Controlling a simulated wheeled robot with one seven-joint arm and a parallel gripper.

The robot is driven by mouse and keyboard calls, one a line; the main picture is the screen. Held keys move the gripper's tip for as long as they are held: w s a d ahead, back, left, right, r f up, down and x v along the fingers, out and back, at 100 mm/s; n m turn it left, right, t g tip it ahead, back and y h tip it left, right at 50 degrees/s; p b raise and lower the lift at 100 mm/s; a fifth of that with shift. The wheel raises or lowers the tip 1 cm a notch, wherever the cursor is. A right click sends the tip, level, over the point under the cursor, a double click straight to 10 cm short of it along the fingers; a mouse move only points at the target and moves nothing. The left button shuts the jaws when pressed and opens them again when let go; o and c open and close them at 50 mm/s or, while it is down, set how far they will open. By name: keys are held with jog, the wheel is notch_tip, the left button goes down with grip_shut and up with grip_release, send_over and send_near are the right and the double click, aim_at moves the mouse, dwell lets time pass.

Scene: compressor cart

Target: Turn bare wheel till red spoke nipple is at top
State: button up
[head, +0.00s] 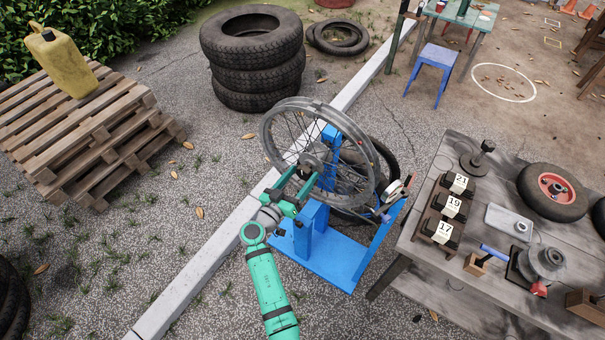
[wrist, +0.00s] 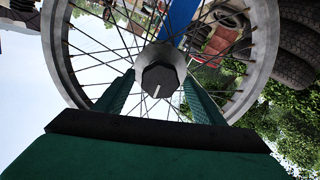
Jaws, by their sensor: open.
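The bare spoked wheel (head: 275,153) stands upright in a blue stand (head: 330,262); its grey rim also fills much of the wrist view (wrist: 262,45). A small red spot, possibly the red spoke nipple (head: 376,168), shows on the right side of the rim; I cannot be sure of it. At the hub is a dark hexagonal nut (wrist: 158,78) with a white line on its face. My gripper (head: 298,183) is open, with its green fingers pointing at the hub. In the wrist view its fingers (wrist: 158,92) lie left and right of the nut; contact cannot be told.
A grey workbench (head: 422,240) with number blocks (head: 453,205) and a small red-hubbed wheel (head: 553,190) stands right of the stand. Stacked tyres (head: 255,62) are behind, a pallet stack (head: 90,135) with a yellow can (head: 62,65) at left. A kerb (head: 205,265) crosses open ground.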

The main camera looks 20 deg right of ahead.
jog(key=shift+w+d, duration=0.45)
jog(key=shift+d, duration=0.1)
